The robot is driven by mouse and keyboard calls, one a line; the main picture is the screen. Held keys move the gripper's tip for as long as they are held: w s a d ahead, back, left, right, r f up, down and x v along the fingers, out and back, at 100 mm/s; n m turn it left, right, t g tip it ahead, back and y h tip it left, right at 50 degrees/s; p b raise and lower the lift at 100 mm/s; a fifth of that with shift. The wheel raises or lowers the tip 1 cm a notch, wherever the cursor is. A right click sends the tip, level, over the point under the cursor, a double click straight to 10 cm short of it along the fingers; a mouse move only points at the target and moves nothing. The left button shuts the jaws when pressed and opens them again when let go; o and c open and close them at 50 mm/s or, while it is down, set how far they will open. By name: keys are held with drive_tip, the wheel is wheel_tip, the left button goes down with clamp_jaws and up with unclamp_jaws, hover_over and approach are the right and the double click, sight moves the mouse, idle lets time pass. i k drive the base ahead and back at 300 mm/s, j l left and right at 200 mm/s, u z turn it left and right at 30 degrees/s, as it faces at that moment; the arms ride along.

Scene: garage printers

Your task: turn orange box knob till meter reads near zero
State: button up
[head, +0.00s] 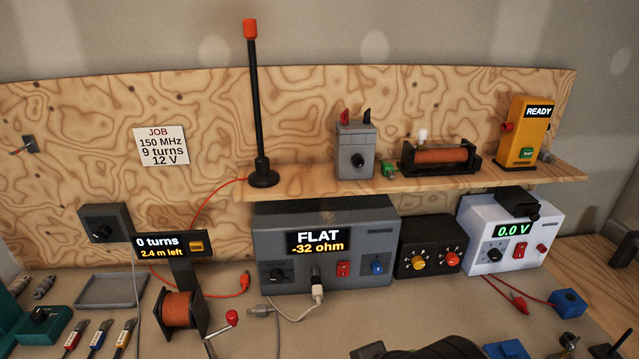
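A dark box (431,234) stands on the bench under the shelf. Its front has a yellow knob (419,262) on the left and an orange knob (451,259) on the right, with small marks around them. To its left, a grey meter box (325,222) shows "FLAT" and "-32 ohm" on its display (318,242). The only orange-coloured box (529,130) stands on the shelf at right, with a "READY" display, a red part on its left side and a green button; I make out no knob on its front. I cannot make out my gripper in this view.
A white supply (512,228) reads 0.0 V at right, with red leads before it. A reel (179,311) with a red-knobbed crank stands front left. Cables (317,292) lie before the meter. A dark rounded shape (450,347), unclear, fills the bottom edge. The shelf (330,192) overhangs the boxes.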

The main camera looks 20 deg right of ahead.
sight(451, 258)
drive_tip(key=z, duration=1.3)
